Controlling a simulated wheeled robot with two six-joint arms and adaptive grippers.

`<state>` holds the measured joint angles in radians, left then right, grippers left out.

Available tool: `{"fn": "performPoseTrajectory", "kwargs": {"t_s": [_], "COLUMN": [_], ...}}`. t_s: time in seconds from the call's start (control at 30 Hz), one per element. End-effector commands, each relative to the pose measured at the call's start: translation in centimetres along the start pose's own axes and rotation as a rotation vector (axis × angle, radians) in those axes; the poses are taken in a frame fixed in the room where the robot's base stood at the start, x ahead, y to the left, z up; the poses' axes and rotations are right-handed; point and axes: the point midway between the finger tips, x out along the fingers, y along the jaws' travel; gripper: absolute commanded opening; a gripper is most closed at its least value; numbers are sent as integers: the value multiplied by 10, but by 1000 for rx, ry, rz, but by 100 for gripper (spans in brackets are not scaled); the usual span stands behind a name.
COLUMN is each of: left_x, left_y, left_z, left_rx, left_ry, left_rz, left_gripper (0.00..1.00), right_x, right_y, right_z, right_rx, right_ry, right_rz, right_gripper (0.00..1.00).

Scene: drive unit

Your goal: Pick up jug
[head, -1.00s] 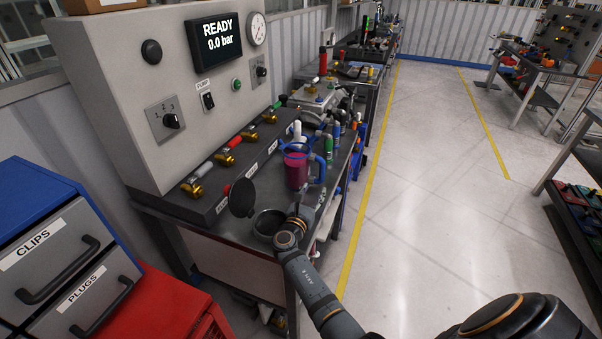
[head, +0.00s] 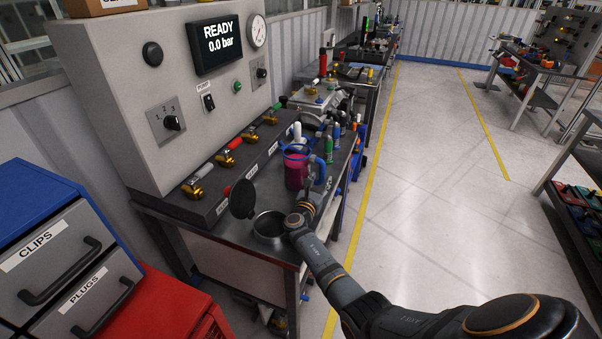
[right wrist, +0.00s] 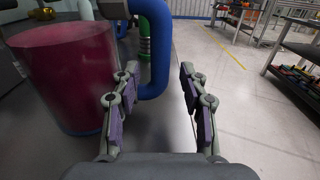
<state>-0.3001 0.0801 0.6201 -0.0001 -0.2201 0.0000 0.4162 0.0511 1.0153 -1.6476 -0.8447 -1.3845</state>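The jug (head: 296,174) stands upright on the workbench; it holds a magenta liquid and has a blue rim and blue handle. In the right wrist view the jug body (right wrist: 64,80) fills the left side, left of my fingers. Its handle (right wrist: 160,62) shows between and beyond the fingertips of my right gripper (right wrist: 160,76), which is open and empty. In the head view my right gripper (head: 317,192) is beside the jug on its handle side, small and partly hidden by my wrist. I cannot tell whether it touches the handle. My left gripper is not in view.
The floor (head: 440,200) to the right is clear.

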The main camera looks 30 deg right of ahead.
Motion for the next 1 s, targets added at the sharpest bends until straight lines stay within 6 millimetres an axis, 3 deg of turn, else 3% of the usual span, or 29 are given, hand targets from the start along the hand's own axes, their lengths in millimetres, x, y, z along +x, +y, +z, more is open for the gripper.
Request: {"fn": "performPoseTrajectory", "kwargs": {"t_s": [0.03, 0.3, 0.83, 1.0], "left_x": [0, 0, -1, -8], "left_y": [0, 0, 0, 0], "left_z": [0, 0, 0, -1], "left_rx": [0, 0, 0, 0], "left_ry": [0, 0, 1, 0], "left_rz": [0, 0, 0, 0], "left_gripper": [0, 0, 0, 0], "right_x": [0, 0, 0, 0], "right_y": [0, 0, 0, 0], "right_z": [0, 0, 5, 30], "right_rx": [0, 0, 3, 6], "right_ry": [0, 0, -5, -7], "right_rz": [0, 0, 0, 0], "right_gripper": [33, 0, 0, 0]}}
